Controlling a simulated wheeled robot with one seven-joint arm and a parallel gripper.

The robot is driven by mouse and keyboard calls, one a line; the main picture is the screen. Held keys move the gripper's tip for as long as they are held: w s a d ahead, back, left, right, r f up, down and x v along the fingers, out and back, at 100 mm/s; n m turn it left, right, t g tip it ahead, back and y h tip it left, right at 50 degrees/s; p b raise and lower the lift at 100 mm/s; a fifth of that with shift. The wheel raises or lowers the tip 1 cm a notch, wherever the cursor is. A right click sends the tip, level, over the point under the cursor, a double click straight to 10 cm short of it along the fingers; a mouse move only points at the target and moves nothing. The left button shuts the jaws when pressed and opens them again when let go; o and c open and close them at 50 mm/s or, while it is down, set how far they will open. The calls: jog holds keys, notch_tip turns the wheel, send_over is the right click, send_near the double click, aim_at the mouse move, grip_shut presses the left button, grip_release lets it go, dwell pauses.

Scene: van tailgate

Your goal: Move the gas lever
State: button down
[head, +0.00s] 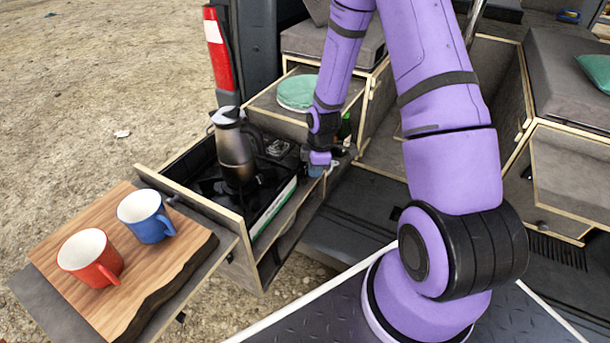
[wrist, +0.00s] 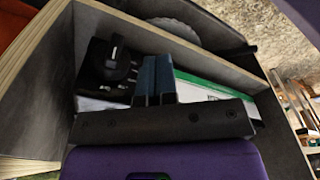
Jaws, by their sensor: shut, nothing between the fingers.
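My gripper (head: 319,170) is low over the far right end of the pulled-out stove drawer (head: 195,195). In the wrist view its two blue-grey fingers (wrist: 156,75) are side by side, shut and empty. A black fitting with a small raised part (wrist: 115,65) is just left of the fingers; it may be the gas lever, but I cannot tell for sure. I cannot tell whether the fingers touch it. The black stove (head: 215,185) carries a steel kettle (head: 234,155). No lever is clearly visible in the head view, where my gripper covers part of that end.
A wooden board (head: 165,270) at the front left holds a red mug (head: 90,257) and a blue mug (head: 146,216). A green bottle (head: 344,128) stands close behind my gripper. Drawer walls (wrist: 60,90) surround the fingers closely.

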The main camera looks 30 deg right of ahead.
jog(key=shift+s+d+r, duration=0.1)
jog(key=shift+d, duration=0.1)
notch_tip(320, 180, up, 11)
jog(key=d, duration=0.1)
jog(key=shift+s, duration=0.2)
dwell(0.4)
dwell(0.4)
jog(key=s+a+r+m+t+h, duration=0.1)
jog(key=s+a+r+m, duration=0.15)
jog(key=s+r, duration=0.45)
jog(key=s+a+r+m+t, duration=0.15)
jog(key=r+m, duration=0.25)
jog(key=r, duration=0.7)
jog(key=s+a+r+m+t+h, duration=0.1)
jog(key=s+a+r+m, duration=0.3)
jog(key=r, duration=0.5)
jog(key=s+r+m+t, duration=0.1)
jog(key=s+r+m, duration=0.2)
jog(key=s, duration=0.8)
notch_tip(320, 180, up, 2)
jog(key=shift+s+a+y, duration=0.2)
jog(key=shift+a+y, duration=0.2)
